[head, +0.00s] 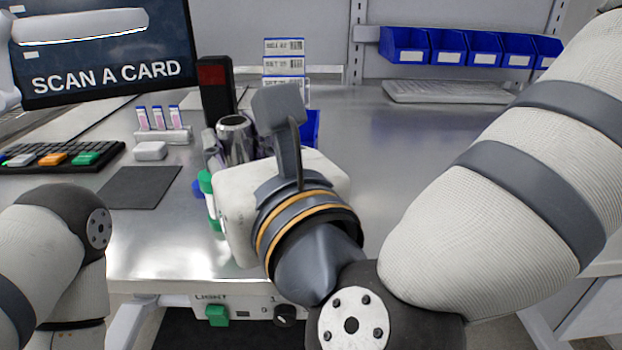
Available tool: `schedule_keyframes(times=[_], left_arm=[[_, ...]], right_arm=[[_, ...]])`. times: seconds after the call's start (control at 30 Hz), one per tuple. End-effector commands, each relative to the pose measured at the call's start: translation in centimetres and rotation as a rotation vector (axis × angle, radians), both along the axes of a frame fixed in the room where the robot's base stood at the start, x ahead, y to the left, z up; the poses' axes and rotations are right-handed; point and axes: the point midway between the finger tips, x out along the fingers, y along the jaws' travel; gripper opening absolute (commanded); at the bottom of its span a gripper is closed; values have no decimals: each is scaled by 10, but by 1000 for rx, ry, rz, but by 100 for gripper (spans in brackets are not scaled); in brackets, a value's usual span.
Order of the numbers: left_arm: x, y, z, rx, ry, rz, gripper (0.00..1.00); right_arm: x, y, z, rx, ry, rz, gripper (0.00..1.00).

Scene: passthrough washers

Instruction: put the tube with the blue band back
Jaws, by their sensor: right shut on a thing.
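My right gripper (282,125) is in the middle of the view, over the near part of the metal bench, seen from behind. It is shut, but its own body and wrist hide what it holds. A white block (238,215) lies beside and behind it. Small green and white pieces (211,203) with a bit of blue (197,189) show at the block's left edge. I cannot tell whether these are tubes, and I cannot make out the tube with the blue band. My left gripper is not in view; only part of my left arm shows at lower left.
A shiny metal cylinder (235,135) and a black post with a red panel (214,90) stand just beyond the gripper. Pink-and-white vials (158,119) stand at left near a dark mat (140,187). Blue bins (445,46) hang at the back. The bench's right side (440,130) is clear.

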Motion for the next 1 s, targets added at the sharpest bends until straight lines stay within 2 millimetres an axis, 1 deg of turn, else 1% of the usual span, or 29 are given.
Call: schedule_keyframes(times=[0.03, 0.17, 0.23, 0.33, 0.57, 0.7, 0.77, 0.9, 1.0], left_arm=[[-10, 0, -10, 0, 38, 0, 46], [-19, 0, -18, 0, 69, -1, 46], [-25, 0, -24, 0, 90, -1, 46], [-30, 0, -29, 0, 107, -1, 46], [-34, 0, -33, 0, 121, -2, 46], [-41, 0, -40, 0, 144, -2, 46], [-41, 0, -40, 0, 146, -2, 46], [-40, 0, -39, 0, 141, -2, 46], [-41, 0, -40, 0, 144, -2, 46]], right_arm=[[18, -12, -19, 0, 22, -8, 0], [52, -37, -37, 1, 21, -9, 0], [63, -45, -57, -2, 24, -4, 0], [75, -54, -75, -2, 19, -3, 0], [88, -65, -92, -1, 12, -2, 0], [89, -65, -122, -4, 17, 1, 0], [89, -65, -124, -2, 13, 1, 0], [88, -65, -120, -1, 8, 0, 0], [88, -65, -122, 0, 9, -1, 0]])
